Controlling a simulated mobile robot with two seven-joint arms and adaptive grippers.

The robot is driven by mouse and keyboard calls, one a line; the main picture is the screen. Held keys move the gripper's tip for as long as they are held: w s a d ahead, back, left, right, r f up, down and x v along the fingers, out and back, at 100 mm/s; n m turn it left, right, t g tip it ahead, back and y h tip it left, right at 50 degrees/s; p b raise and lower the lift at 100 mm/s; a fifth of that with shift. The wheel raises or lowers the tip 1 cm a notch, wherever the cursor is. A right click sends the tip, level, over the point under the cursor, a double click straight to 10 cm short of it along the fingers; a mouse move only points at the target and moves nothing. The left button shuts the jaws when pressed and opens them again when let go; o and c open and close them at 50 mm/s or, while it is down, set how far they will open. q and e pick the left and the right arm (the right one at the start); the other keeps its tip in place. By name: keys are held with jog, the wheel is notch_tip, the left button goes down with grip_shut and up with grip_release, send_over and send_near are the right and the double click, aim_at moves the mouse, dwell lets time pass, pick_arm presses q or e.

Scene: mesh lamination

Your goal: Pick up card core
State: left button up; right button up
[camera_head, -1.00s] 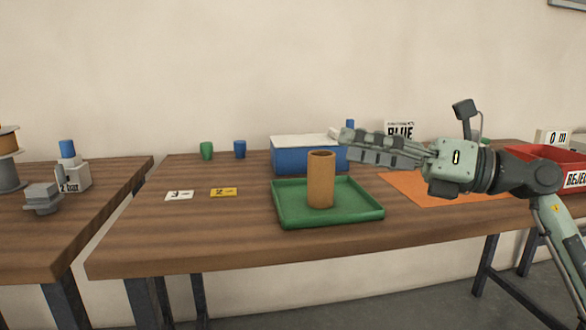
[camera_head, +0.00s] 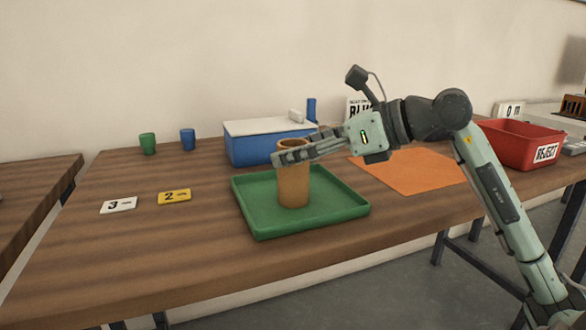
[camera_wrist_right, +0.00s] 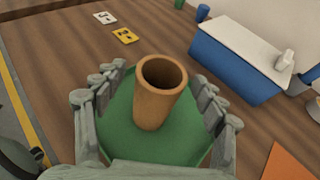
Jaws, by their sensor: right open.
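The card core (camera_head: 293,186) is a brown hollow tube standing upright on the green tray (camera_head: 262,224). My right gripper (camera_head: 290,154) is at the upper part of the core in the head view and covers part of it below the rim. In the right wrist view the core (camera_wrist_right: 157,98) stands between the two open fingers of my right gripper (camera_wrist_right: 158,115), with a gap visible on each side. The fingers are not closed on it. My left gripper is not in view.
A blue box with a white lid (camera_head: 262,143) stands just behind the tray. An orange mat (camera_head: 415,172) lies to the right, with a red reject bin (camera_head: 515,145) beyond.

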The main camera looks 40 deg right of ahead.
jog(key=shift+w+a+f, duration=0.2)
jog(key=shift+w, duration=0.25)
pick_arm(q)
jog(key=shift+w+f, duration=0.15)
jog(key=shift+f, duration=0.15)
pick_arm(e)
jog(key=c, duration=1.3)
jog(key=shift+o, duration=0.2)
jog(key=shift+r, duration=0.1)
